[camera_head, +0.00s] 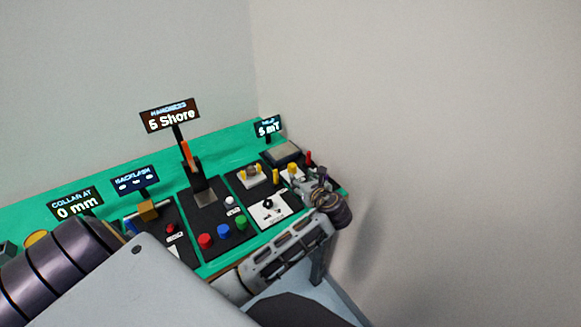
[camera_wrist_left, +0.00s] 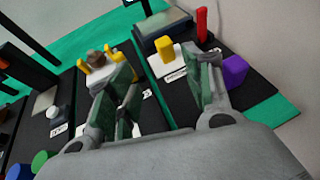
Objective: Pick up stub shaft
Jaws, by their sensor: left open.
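No part is labelled as the stub shaft, so I cannot tell for sure which one it is. A thin upright red cylinder (camera_head: 308,157) stands at the far right of the bench; it also shows in the left wrist view (camera_wrist_left: 201,24). A yellow block (camera_wrist_left: 165,49) stands on a white plate beyond my fingers. A purple block (camera_wrist_left: 235,70) lies just right of my right-hand finger. My left gripper (camera_head: 312,184) is over the bench's right end. Its fingers are apart in the left wrist view (camera_wrist_left: 165,78), with nothing seen held between them. My right gripper is not in view.
A green bench (camera_head: 225,142) holds several dark trays. Red (camera_head: 205,241), blue (camera_head: 223,231) and green (camera_head: 242,222) round pieces sit near its front. Signs (camera_head: 170,116) stand on posts at the back. A plain wall is at the right.

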